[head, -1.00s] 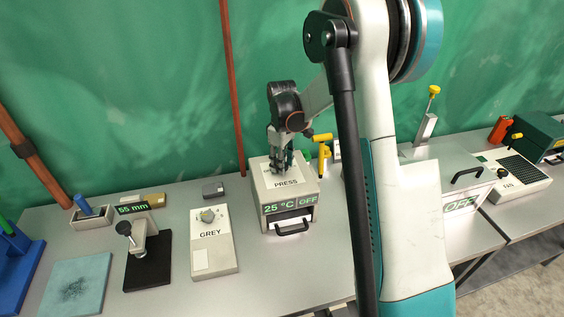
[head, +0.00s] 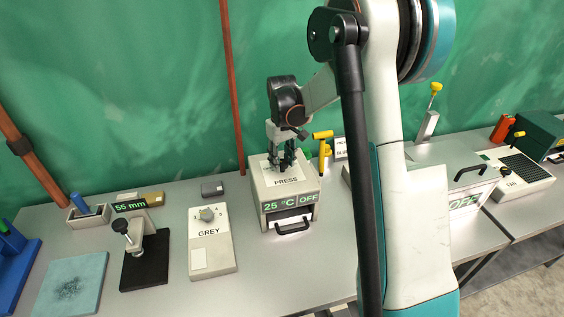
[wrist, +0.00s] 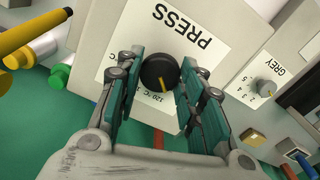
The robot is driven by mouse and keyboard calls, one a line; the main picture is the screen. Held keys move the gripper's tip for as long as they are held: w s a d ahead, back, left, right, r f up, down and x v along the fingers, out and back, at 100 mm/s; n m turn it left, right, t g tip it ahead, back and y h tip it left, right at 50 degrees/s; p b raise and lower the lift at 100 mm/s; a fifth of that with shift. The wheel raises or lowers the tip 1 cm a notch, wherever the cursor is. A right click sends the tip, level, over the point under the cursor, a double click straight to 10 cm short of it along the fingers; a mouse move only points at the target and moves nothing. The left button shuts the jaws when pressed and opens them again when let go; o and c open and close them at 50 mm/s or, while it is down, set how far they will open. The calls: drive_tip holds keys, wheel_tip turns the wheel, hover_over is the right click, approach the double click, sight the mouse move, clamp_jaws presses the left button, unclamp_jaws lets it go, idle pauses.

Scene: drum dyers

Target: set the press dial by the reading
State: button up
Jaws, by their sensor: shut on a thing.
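The press (head: 287,192) is a pale box on the bench with a drawer handle in front. Its green display (head: 291,203) reads 25 °C OFF. Its dial (wrist: 159,72) is a round black knob with a yellow pointer mark, which points down in the wrist view. Beside it a "120 °C" label shows partly; other labels are hidden by my fingers. My gripper (head: 281,164) is over the press top from above, its two teal fingers shut on the dial, one on each side, as the wrist view shows (wrist: 157,90).
A thickness gauge (head: 146,262) left on the bench reads 55 mm. A GREY box (head: 211,257) with its own dial stands between gauge and press. A yellow-handled thing (head: 323,148) stands close behind the press, right of my gripper. A teal pad (head: 72,285) lies far left.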

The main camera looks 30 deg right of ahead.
sight(282, 162)
drive_tip(key=shift+m+b, duration=0.55)
drive_tip(key=shift+m, duration=1.55)
drive_tip(key=o, duration=1.1)
drive_tip(key=shift+r, duration=0.15)
wheel_tip(282, 162, up, 12)
drive_tip(key=shift+f, duration=0.1)
